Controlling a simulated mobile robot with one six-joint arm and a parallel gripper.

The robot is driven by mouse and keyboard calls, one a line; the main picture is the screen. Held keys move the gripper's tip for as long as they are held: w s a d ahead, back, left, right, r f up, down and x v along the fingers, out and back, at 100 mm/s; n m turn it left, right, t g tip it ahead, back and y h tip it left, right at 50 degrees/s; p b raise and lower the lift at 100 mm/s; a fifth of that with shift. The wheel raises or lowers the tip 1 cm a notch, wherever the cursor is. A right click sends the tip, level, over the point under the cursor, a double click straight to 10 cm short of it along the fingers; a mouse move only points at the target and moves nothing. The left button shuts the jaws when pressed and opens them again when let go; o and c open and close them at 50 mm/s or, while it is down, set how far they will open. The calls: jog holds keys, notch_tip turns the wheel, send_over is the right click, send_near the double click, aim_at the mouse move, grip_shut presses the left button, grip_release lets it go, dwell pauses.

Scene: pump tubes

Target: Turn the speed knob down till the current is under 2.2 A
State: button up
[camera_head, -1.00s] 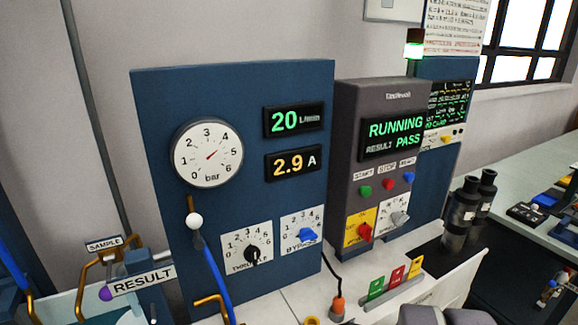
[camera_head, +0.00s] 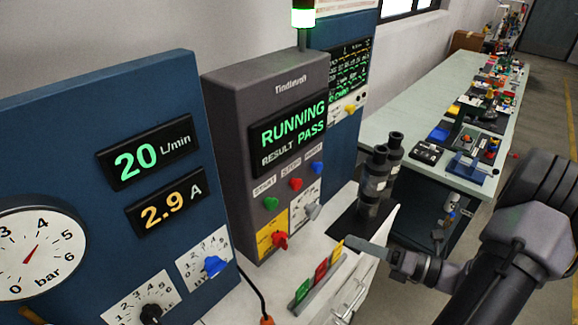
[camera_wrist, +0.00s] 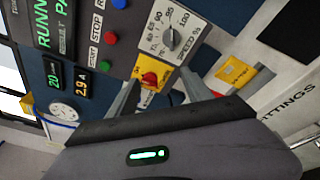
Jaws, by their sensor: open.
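The speed knob (camera_head: 312,210) is a grey knob on a white scale plate, low on the right of the dark control box. It also shows in the wrist view (camera_wrist: 169,38), with its SPEED label beside it. The current display (camera_head: 160,213) reads 2.9 A. My gripper (camera_head: 364,248) is open and empty, out in front of the control box. In the wrist view its fingers (camera_wrist: 160,92) stand apart, with the red knob (camera_wrist: 150,79) on its yellow plate showing between them. The speed knob lies above the fingers in that view, apart from them.
The screen (camera_head: 290,137) reads RUNNING, RESULT PASS. Green, red and blue buttons sit above the knobs. Blue bypass knob (camera_head: 215,265) is on the left panel. Dark cylinders (camera_head: 377,175) stand right of the box. Coloured tags (camera_head: 320,272) stand in front on the white bench.

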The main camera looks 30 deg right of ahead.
aim_at(317, 209)
jog(key=d+f+m+t+h, duration=0.1)
jog(key=d+m+t+h, duration=0.1)
jog(key=d+m, duration=0.2)
jog(key=b+x, duration=0.3)
jog(key=x, duration=1.3)
jog(key=shift+a+f, duration=0.1)
jog(key=shift+a, duration=0.15)
grip_shut()
jog(key=shift+n, duration=0.3)
jog(key=shift+a+n+b, duration=0.1)
jog(key=shift+n+b, duration=1.1)
jog(key=shift+n, duration=1.6)
